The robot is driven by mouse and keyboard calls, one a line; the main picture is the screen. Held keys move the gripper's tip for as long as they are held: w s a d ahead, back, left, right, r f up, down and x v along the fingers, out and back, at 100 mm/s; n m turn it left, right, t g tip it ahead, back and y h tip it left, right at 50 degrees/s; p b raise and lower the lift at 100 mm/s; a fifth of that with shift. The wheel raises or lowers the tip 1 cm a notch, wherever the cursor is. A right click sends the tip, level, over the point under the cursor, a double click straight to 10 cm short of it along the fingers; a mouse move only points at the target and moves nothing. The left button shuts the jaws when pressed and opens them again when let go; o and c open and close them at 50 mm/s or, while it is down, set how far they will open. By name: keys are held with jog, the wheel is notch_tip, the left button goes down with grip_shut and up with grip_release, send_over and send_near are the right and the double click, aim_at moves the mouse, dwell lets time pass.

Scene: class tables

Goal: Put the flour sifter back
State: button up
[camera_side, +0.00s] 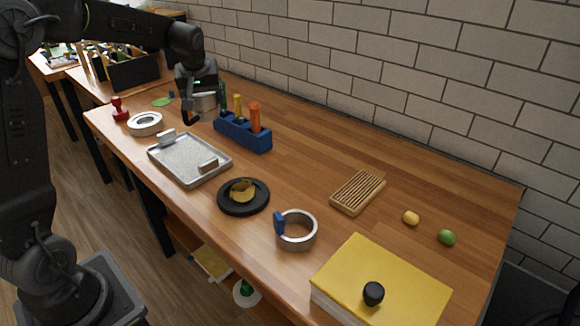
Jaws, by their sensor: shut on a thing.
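My gripper (194,113) is at the back left of the wooden table, left of the blue tool rack. It is shut on a silvery round metal thing (205,102), which looks like the flour sifter. The gripper's dark fingers hide part of it, and I cannot tell whether it touches the table. A metal ring with a blue grip (312,238) stands near the front edge. A pale ring-shaped thing (134,125) lies on the table left of my gripper.
The blue rack (245,138) holds several upright handled tools close to my gripper. A metal tray (183,160), black dish (232,209), wooden slatted board (358,192), yellow fruit (411,218), green fruit (447,237) and yellow box (395,275) occupy the table. A red stamp (119,110) stands far left.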

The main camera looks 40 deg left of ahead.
jog(key=w+d+f+m, duration=0.1)
jog(key=w+d+f, duration=0.2)
jog(key=d, duration=0.4)
jog(key=w+d+f+m, duration=0.1)
jog(key=w+d+f, duration=0.2)
jog(key=w+d, duration=0.3)
jog(key=w+d+f+m+t+h, duration=0.1)
jog(key=w+d+f, duration=0.3)
jog(key=d, duration=0.4)
jog(key=shift+w+d+f+m, duration=0.1)
jog(key=shift+w+m, duration=0.1)
jog(key=shift+m, duration=0.3)
jog(key=shift+f, duration=1.8)
jog(key=shift+f, duration=0.15)
jog(key=o, duration=1.1)
jog(key=shift+f, duration=0.1)
jog(key=v, duration=1.2)
jog(key=shift+r, duration=0.3)
